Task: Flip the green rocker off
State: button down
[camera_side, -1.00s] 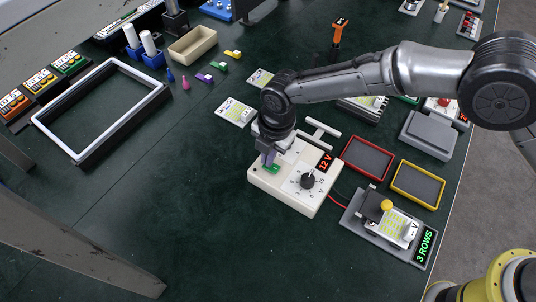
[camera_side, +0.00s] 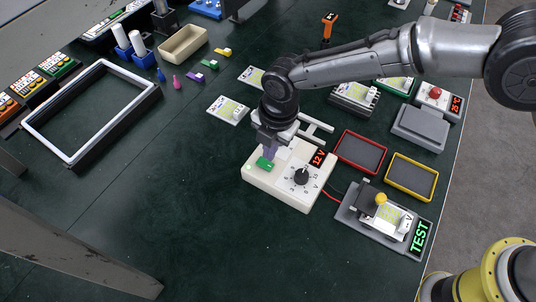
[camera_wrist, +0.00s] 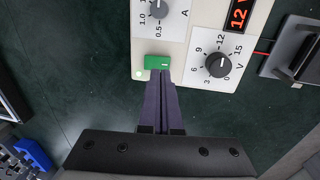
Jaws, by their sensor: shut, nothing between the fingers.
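The green rocker (camera_side: 264,163) sits on the top of the cream power supply box (camera_side: 262,181), near its left end. It also shows in the wrist view (camera_wrist: 157,61), with a small white mark on its right half. My gripper (camera_side: 270,152) points down over the box, just behind the rocker in the side view. In the wrist view its purple fingers (camera_wrist: 159,75) are together and empty, with tips at the rocker's lower edge. I cannot tell whether they touch it. Which way the rocker is tipped is not clear.
The box carries a voltage knob (camera_wrist: 218,64), an amp knob (camera_wrist: 159,9) and a red 12 V display (camera_wrist: 240,13). A test stand (camera_side: 385,222) with a TEST display (camera_side: 421,238) stands to its right. Red (camera_side: 361,152) and yellow (camera_side: 411,177) trays lie behind.

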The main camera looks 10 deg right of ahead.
aim_at(261, 162)
notch_tip(261, 162, up, 11)
jog(key=shift+s+d+f, duration=0.2)
jog(key=shift+s+d, duration=0.2)
jog(key=shift+w+a+r, duration=0.15)
jog(key=shift+w+a, duration=0.25)
jog(key=shift+a, duration=0.15)
jog(key=f, duration=0.9)
jog(key=w+a+f, duration=0.1)
jog(key=f, duration=0.4)
jog(key=shift+w+a, duration=0.1)
